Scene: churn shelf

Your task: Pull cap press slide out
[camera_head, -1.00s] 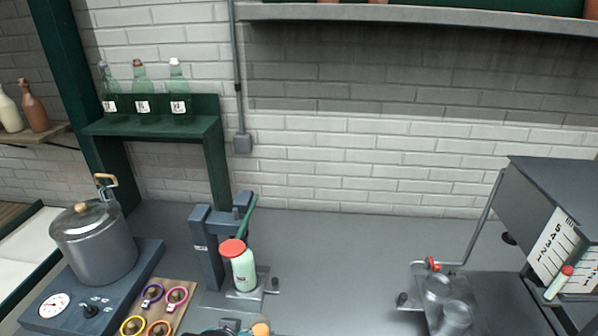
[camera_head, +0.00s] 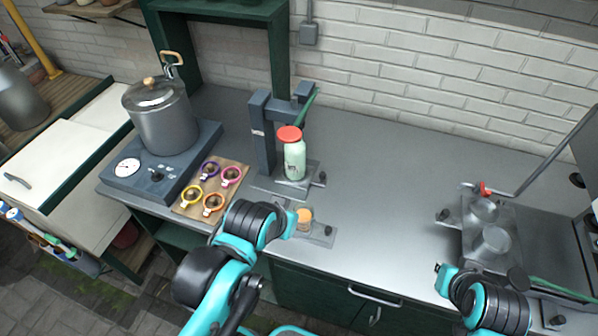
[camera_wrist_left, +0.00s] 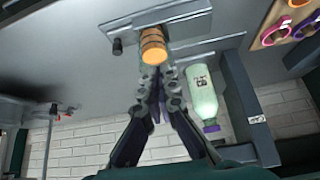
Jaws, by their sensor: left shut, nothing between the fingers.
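The dark blue-grey press stand (camera_head: 264,135) with a green lever (camera_head: 309,107) stands on the counter. In front is a second metal plate (camera_head: 320,236) with a black knob, near the counter's front edge. A small orange cylinder (camera_head: 304,216) sits on it; it also shows in the left wrist view (camera_wrist_left: 153,46). My left gripper (camera_wrist_left: 157,72) is shut and empty, its tips beside the orange cylinder; contact is unclear. My right arm shows at lower right, but its fingers are not clear.
A pot (camera_head: 163,116) stands on a hotplate (camera_head: 160,165) at left. A wooden board (camera_head: 190,209) holds several coloured rings. A metal fixture (camera_head: 487,228) with clear round parts stands at right. The middle of the counter is clear.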

